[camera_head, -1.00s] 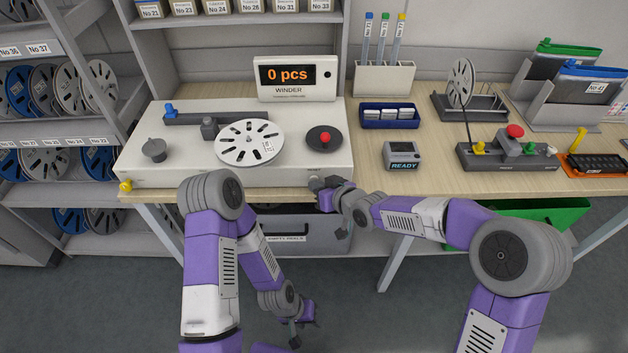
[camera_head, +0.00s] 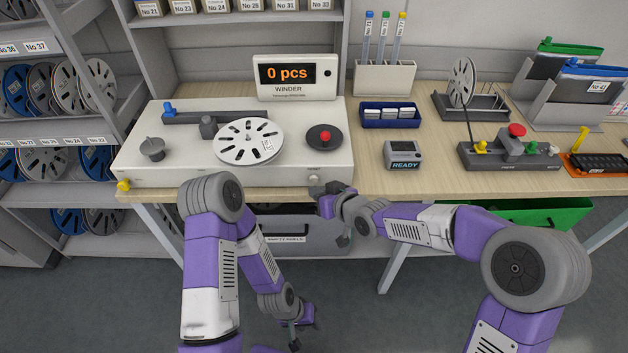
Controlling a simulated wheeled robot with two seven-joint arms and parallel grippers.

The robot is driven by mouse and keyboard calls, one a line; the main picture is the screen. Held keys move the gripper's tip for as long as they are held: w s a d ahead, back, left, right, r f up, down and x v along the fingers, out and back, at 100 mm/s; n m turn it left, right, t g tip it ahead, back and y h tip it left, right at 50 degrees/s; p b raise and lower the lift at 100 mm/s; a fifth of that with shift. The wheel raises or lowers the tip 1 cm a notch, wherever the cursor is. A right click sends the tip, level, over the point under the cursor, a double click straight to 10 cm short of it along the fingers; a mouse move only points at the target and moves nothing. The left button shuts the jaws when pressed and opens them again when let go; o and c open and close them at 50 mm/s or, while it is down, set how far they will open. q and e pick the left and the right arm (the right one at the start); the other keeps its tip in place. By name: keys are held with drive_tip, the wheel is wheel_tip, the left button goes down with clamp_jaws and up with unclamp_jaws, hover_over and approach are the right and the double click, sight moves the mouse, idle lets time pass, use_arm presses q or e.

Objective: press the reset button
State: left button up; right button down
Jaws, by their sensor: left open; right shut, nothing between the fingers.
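The reset button (camera_head: 314,180) is a small round pale knob on the front face of the white winder (camera_head: 190,175), near its right end. My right gripper (camera_head: 323,192) is shut and empty, just below and right of the button; a small gap seems to show, though contact is hard to judge. The winder's display (camera_head: 288,74) reads "0 pcs" in orange. My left gripper (camera_head: 308,322) hangs low in front of the bench, over the floor, far from the button. It is open, with its fingers small and partly hidden.
A white reel (camera_head: 240,141) and a red knob (camera_head: 325,137) on a dark disc sit on top of the winder. A small READY box (camera_head: 403,154) stands to its right. A grey drawer (camera_head: 290,238) and a green bin (camera_head: 565,213) are below the bench.

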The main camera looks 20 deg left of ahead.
drive_tip(key=s+b, duration=0.1)
drive_tip(key=s, duration=0.1)
drive_tip(key=s+d+b, duration=0.1)
drive_tip(key=s, duration=0.1)
drive_tip(key=shift+s+d, duration=0.15)
drive_tip(key=shift+s, duration=0.1)
drive_tip(key=shift+f, duration=0.1)
idle(0.6)
